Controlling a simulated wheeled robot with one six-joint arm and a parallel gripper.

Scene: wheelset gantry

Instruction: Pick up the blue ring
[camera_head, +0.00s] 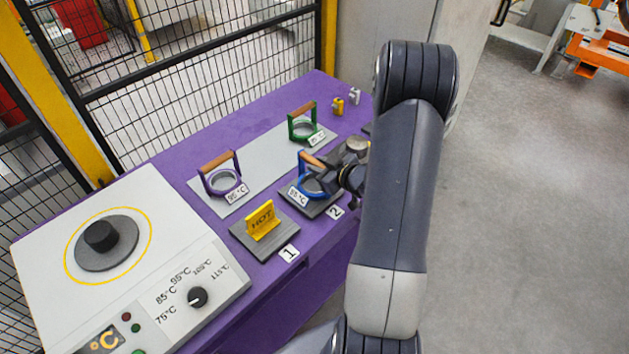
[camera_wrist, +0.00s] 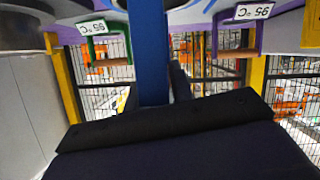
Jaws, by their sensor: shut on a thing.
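The blue ring (camera_head: 303,183) has a wooden handle (camera_head: 312,160) and a white 85 °C tag. It stands at the dark plate marked 2; I cannot tell whether it rests on the plate or is slightly raised. My gripper (camera_head: 341,176) is shut on the ring from its right side. In the wrist view a blue upright of the ring (camera_wrist: 147,55) runs down to my dark gripper (camera_wrist: 160,104). The gripper's fingertips are mostly hidden.
A purple ring (camera_head: 226,187) and a green ring (camera_head: 303,128) stand on the grey strip of the purple table (camera_head: 160,145). A yellow HOT sign (camera_head: 262,222) stands on plate 1. The heater (camera_head: 170,235) is at left. Mesh fence (camera_head: 210,85) closes the back.

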